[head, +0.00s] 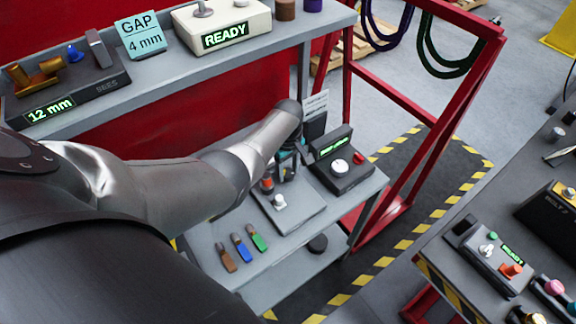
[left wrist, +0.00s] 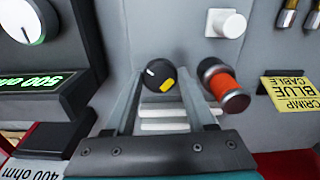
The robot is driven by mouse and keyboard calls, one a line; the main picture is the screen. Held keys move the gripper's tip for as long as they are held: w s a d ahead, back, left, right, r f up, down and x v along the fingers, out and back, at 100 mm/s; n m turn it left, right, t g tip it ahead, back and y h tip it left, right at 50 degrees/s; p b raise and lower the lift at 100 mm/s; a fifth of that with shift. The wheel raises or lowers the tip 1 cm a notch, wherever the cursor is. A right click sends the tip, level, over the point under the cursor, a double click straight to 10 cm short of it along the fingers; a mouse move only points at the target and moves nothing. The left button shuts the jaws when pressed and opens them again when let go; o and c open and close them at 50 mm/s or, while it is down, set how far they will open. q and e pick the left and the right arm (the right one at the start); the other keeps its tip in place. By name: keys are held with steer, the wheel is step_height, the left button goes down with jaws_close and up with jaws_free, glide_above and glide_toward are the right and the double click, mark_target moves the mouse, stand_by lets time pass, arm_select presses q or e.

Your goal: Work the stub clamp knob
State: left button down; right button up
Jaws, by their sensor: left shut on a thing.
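A round black knob (left wrist: 160,76) with a yellow mark and a white mark sits between the fingers of my left gripper (left wrist: 158,88) in the left wrist view. The gripper is shut on it. I take it for the stub clamp knob, though no label on it can be read. In the head view my left gripper (head: 287,163) points down over the grey shelf, and it hides the black knob. A red-orange cylinder with dark ends (left wrist: 224,86) is close beside the right finger. My right gripper is not in view.
A white knob (left wrist: 226,23) stands on the same plate (head: 300,212). A box with a green display and white dial (head: 340,167) stands close on the right. Brown, blue (head: 241,247) and green handles lie in front. The upper shelf (head: 160,82) is behind my arm.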

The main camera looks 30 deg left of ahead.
arm_select(q)
steer(key=m, duration=0.2)
steer(key=shift+s+m+p, duration=0.1)
steer(key=shift+m+p, duration=0.25)
steer(key=shift+m, duration=0.05)
steer(key=m, duration=0.3)
steer(key=shift+m, duration=0.3)
steer(key=m+p, duration=0.1)
steer(key=m, duration=1.1)
steer(key=shift+a+m, duration=0.1)
steer(key=shift+m, duration=0.3)
steer(key=m, duration=0.6)
steer(key=shift+b, duration=0.3)
steer(key=shift+m, duration=0.3)
steer(key=shift+c, duration=1.2)
jaws_free()
